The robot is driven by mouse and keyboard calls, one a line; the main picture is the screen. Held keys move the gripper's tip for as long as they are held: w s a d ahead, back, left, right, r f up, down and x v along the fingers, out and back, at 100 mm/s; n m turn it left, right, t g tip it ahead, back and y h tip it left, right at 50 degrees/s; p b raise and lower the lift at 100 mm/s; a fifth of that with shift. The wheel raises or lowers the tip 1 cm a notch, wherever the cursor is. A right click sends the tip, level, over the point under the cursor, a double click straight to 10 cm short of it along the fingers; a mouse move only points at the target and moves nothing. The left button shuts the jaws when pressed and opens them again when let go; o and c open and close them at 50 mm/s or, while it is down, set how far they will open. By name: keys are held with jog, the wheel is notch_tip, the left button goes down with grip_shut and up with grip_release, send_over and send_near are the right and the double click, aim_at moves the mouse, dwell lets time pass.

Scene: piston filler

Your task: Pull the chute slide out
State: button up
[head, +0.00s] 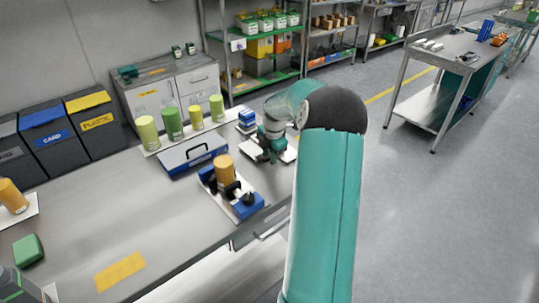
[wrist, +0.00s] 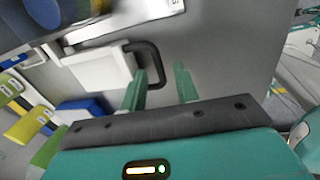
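In the wrist view, a pale block (wrist: 98,70) carries a black U-shaped handle (wrist: 155,62); it looks like the chute slide. My gripper (wrist: 162,72) is open, its two green fingers apart with nothing gripped. The handle's outer bar shows between the fingertips, nearer the left one; I cannot tell whether it touches. In the head view my gripper (head: 264,152) is low over a pale plate (head: 287,152) at the right of the bench, and my arm hides the handle. The piston filler may be the unit with an orange cylinder (head: 224,168) and a blue end block (head: 248,207).
A blue-and-grey case (head: 190,160) with a black handle sits left of my gripper. Several green and yellow cylinders (head: 172,123) stand behind it. A small blue-and-white box (head: 247,117) is behind my gripper.

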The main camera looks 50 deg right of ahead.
grip_shut()
jog(key=s, duration=0.6)
jog(key=shift+a+r, duration=0.1)
jog(key=shift+a, duration=0.25)
jog(key=shift+s, duration=0.3)
grip_release()
jog(key=shift+s+a, duration=0.1)
jog(key=shift+s, duration=0.1)
jog(key=shift+w, duration=0.2)
notch_tip(320, 180, up, 13)
jog(key=s, duration=0.2)
jog(key=shift+s+r, duration=0.15)
jog(key=shift+r, duration=0.05)
jog(key=shift+a, duration=0.1)
